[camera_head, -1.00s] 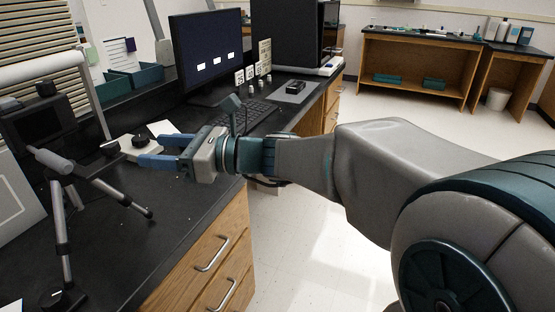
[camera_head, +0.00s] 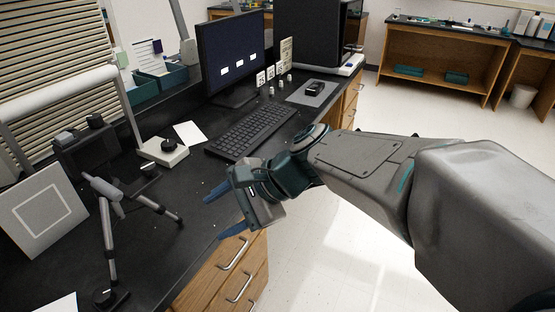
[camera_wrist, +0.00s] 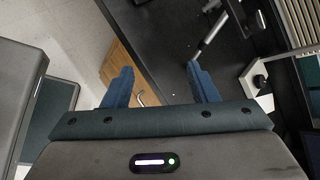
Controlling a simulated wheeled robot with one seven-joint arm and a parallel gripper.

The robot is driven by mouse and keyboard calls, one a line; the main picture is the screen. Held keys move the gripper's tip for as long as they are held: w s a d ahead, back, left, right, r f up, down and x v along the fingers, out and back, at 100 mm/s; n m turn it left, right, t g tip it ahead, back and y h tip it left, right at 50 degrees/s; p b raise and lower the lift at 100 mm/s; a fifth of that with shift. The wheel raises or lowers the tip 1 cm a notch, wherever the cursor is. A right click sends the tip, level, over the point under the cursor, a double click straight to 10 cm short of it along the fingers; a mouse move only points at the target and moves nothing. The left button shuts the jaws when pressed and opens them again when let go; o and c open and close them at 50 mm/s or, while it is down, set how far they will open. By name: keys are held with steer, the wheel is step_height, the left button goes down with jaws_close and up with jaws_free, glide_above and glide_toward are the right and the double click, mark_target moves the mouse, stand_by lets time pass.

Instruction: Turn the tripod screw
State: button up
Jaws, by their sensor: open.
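The tripod (camera_head: 108,240) stands on the black bench at left in the head view, with a dark box-shaped device (camera_head: 88,150) on top. A grey pan handle (camera_head: 103,187) sticks out below the device. I cannot single out the screw with certainty. My gripper (camera_head: 224,212) is open and empty, right of the tripod and apart from it, over the bench's front edge. In the wrist view, both blue fingers of my gripper (camera_wrist: 160,70) are spread with nothing between them. Part of a tripod leg (camera_wrist: 209,36) shows beyond the right finger.
A white instrument with a black knob (camera_head: 162,151), a keyboard (camera_head: 240,137) and a monitor (camera_head: 232,52) stand behind my gripper. A grey square panel (camera_head: 42,210) leans at left. The bench top (camera_head: 175,245) between tripod and gripper is clear. Drawers (camera_head: 240,285) lie below its edge.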

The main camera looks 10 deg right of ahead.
steer(key=s+d+r+n+h+p, duration=0.2)
steer(key=d+n+h+p, duration=0.2)
steer(key=d+p, duration=0.1)
steer(key=s+d+r+n+h+p, duration=0.2)
steer(key=s+d+n+h+p, duration=0.1)
steer(key=d+n+p, duration=0.2)
steer(key=shift+d+n+h, duration=0.3)
steer(key=shift+d+h, duration=0.1)
steer(key=shift+d, duration=0.4)
steer(key=shift+r, duration=0.1)
